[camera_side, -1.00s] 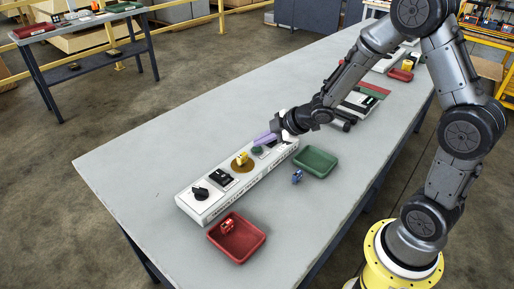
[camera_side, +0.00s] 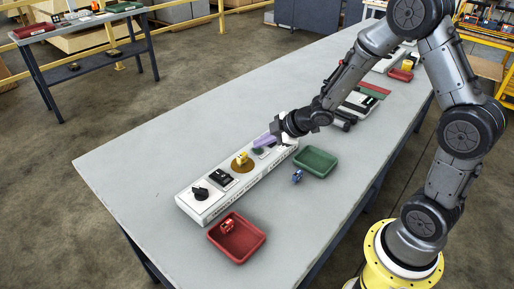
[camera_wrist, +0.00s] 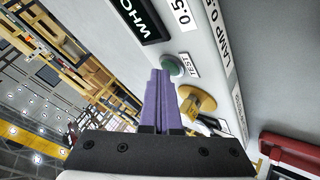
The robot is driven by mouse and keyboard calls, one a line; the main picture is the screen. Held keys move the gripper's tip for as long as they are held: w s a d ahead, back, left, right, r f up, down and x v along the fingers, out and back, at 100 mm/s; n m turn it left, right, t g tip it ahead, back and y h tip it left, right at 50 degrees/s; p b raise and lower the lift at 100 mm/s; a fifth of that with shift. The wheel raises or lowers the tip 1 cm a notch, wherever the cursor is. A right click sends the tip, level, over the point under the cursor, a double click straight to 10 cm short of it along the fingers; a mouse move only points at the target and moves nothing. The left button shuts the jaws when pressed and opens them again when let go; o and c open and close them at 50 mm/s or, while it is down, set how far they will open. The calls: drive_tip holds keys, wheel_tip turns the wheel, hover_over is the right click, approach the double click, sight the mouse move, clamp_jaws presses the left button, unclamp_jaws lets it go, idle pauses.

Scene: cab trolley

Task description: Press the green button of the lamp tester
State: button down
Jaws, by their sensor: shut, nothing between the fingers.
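The lamp tester is a long white box (camera_side: 207,213) on the grey table, with several controls along its top. Its green button (camera_wrist: 176,66), beside a TEST label, shows in the wrist view; in the side view my fingers partly cover it. My gripper (camera_side: 256,144) has purple fingers, shut together and empty. In the wrist view the fingertips (camera_wrist: 160,72) overlap the button's left edge. I cannot tell whether they touch it.
A yellow piece on a brown disc (camera_side: 241,160), a black switch (camera_side: 221,178) and a black knob (camera_side: 201,193) share the box top. A green tray (camera_side: 316,162), a blue part (camera_side: 297,176) and a red tray (camera_side: 237,257) lie on the near side. The table's far left is clear.

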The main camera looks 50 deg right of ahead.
sight(261, 150)
drive_tip(key=shift+r, duration=0.9)
drive_tip(key=shift+r, duration=2.5)
